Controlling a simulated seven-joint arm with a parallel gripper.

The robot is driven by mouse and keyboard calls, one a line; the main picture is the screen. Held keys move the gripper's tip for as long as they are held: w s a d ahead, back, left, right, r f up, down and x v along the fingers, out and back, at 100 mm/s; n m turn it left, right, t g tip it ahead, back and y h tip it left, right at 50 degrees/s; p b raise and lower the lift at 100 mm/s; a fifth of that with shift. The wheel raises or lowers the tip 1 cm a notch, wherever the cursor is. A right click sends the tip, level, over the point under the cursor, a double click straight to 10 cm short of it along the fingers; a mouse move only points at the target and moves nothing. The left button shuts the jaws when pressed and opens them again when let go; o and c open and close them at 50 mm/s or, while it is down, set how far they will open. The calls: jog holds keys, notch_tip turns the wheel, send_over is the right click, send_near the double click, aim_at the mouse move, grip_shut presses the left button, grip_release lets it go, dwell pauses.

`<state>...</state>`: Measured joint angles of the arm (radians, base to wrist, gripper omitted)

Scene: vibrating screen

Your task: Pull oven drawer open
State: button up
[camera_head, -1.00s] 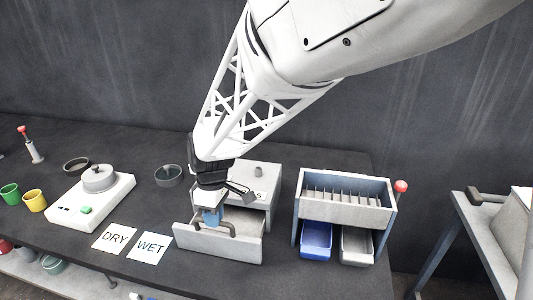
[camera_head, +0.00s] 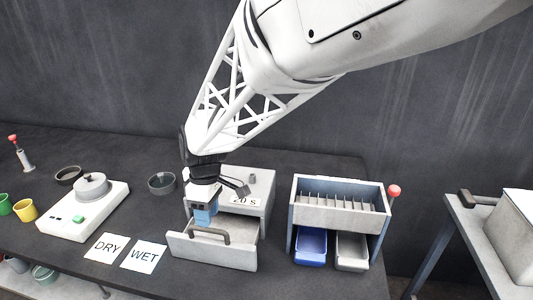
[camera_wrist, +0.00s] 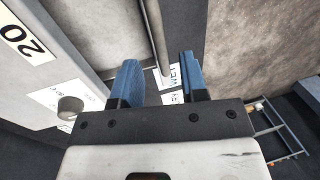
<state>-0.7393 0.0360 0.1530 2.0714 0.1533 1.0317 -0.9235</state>
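The oven is a small grey box (camera_head: 258,186) on the table with a "20 S" label on top. Its drawer (camera_head: 213,252) stands pulled out at the front, with the dark bar handle (camera_head: 212,233) on its front panel. My gripper (camera_head: 204,214) is just above the handle, its blue fingers pointing down. In the wrist view my gripper (camera_wrist: 158,82) is open, with a clear gap between the fingers. The handle bar (camera_wrist: 155,35) runs into view between and beyond the fingertips, and I see no finger closed on it. The drawer's inside is partly hidden by the gripper.
A grey sieve box (camera_head: 339,215) with a blue bin (camera_head: 310,246) and a grey bin (camera_head: 351,252) stands to the right. "DRY" (camera_head: 105,248) and "WET" (camera_head: 143,256) cards lie left of the drawer. A white scale-like device (camera_head: 82,210) is farther left.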

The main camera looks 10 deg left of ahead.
jog(key=shift+w+r, duration=0.2)
jog(key=shift+r, duration=0.95)
jog(key=shift+w+r, duration=0.2)
jog(key=shift+r, duration=0.9)
jog(key=shift+f, duration=0.2)
jog(key=shift+s+f, duration=0.25)
jog(key=shift+f, duration=1)
jog(key=shift+s+f, duration=0.25)
jog(key=shift+f, duration=0.95)
jog(key=shift+s+f, duration=0.25)
jog(key=shift+f, duration=1)
jog(key=shift+c, duration=0.3)
grip_shut()
